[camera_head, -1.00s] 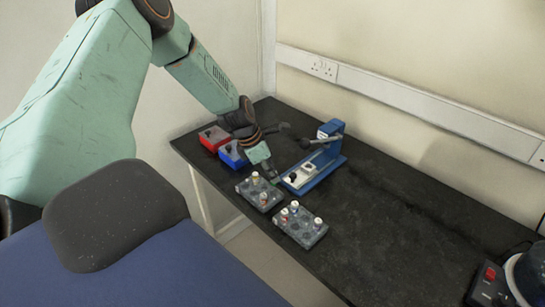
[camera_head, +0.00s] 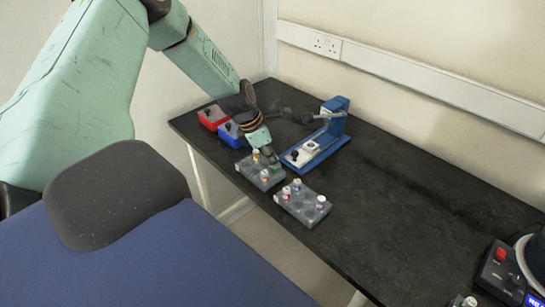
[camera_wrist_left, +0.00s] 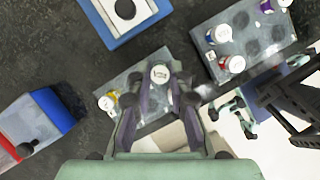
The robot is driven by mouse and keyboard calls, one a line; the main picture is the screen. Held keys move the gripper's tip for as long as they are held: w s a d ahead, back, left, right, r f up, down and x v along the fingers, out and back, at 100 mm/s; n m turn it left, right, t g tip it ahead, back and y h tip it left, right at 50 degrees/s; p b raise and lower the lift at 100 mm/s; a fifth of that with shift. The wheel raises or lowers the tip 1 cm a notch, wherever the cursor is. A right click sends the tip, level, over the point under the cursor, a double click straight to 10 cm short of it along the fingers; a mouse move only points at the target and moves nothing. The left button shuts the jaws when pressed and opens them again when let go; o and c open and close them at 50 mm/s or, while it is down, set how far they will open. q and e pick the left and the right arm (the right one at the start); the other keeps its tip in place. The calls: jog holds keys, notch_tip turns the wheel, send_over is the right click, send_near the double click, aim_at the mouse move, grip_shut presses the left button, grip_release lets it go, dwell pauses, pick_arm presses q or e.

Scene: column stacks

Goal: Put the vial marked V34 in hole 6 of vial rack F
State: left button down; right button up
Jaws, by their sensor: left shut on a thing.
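My left gripper (camera_head: 266,150) is over the far right edge of the left vial rack (camera_head: 251,174), a grey block with holes. In the left wrist view its fingers (camera_wrist_left: 158,92) are shut on a white-capped vial (camera_wrist_left: 160,74). I cannot tell whether this vial is clear of the rack or partly in a hole. A vial with a red and yellow band (camera_wrist_left: 106,103) stands at the rack's left in that view. The right vial rack (camera_head: 302,208) holds several vials, such as a white-capped one (camera_head: 320,201). Rack letters and the V34 mark are unreadable. My right gripper is out of view.
A blue stand (camera_head: 325,145) is just behind the racks. A red box (camera_head: 212,115) and a blue box (camera_head: 231,134) are left of the gripper. A dark device with a red button (camera_head: 500,255) is at the right. The black bench (camera_head: 400,210) between is clear.

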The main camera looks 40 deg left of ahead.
pick_arm(q)
jog(key=shift+p, duration=0.5)
dwell(1.0)
jog(key=shift+f+b, duration=0.6)
jog(key=shift+f, duration=0.45)
dwell(0.9)
jog(key=c, duration=1.2)
grip_release()
jog(key=shift+o, duration=0.2)
jog(key=o, duration=0.3)
jog(key=shift+o, duration=0.2)
